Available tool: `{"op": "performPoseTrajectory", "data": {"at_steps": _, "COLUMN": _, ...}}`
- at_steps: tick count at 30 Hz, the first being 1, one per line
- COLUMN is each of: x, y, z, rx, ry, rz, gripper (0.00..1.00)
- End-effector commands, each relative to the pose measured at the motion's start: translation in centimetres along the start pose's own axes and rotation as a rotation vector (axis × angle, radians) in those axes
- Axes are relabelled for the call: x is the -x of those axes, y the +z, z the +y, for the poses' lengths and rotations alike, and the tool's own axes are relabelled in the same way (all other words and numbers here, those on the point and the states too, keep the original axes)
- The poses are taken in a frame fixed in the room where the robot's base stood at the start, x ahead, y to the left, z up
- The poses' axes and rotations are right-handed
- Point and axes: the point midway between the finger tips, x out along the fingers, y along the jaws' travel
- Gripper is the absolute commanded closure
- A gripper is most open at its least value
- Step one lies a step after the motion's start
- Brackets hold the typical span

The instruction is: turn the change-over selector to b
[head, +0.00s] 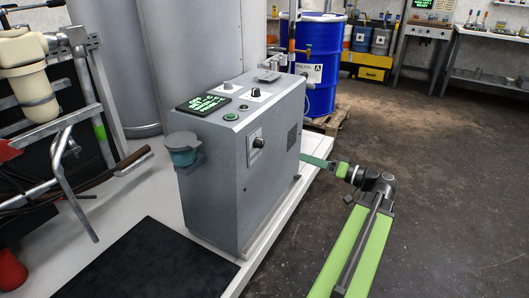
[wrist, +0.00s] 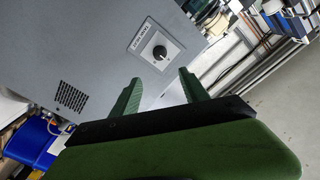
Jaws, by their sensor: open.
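A grey cabinet (head: 225,160) stands on a white platform. A black rotary knob on a pale plate (head: 257,142) is on its side face, and another black knob (head: 255,92) is on its top. In the wrist view the side knob (wrist: 160,52) has a white pointer mark. My gripper (wrist: 159,76) is open and empty, its green fingers pointing at the side face, apart from the knob. In the head view my gripper (head: 312,161) is beside the cabinet's far right edge.
The cabinet's top carries a lit display (head: 203,103) and a green button (head: 231,116). A teal cup-like part (head: 182,150) sits on its left side. The floor (head: 440,160) at the right is clear.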

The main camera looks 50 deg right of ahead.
Motion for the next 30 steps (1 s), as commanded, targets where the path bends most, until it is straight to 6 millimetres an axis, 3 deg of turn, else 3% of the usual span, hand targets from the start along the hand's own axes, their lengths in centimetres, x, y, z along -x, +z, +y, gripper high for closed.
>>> {"op": "performPoseTrajectory", "data": {"at_steps": 5, "x": -2.9, "y": 0.0, "z": -0.1, "rx": -0.001, "ry": -0.002, "rz": -0.003, "gripper": 0.47}}
{"op": "performPoseTrajectory", "data": {"at_steps": 19, "x": -14.3, "y": 0.0, "z": 0.0, "rx": -0.002, "ry": -0.001, "rz": -0.004, "gripper": 0.47}}
{"op": "performPoseTrajectory", "data": {"at_steps": 24, "x": -16.5, "y": 0.0, "z": 0.1, "rx": -0.002, "ry": 0.001, "rz": -0.002, "gripper": 0.47}}
{"op": "performPoseTrajectory", "data": {"at_steps": 30, "x": -17.1, "y": 0.0, "z": 0.1, "rx": -0.002, "ry": 0.002, "rz": -0.002, "gripper": 0.47}}
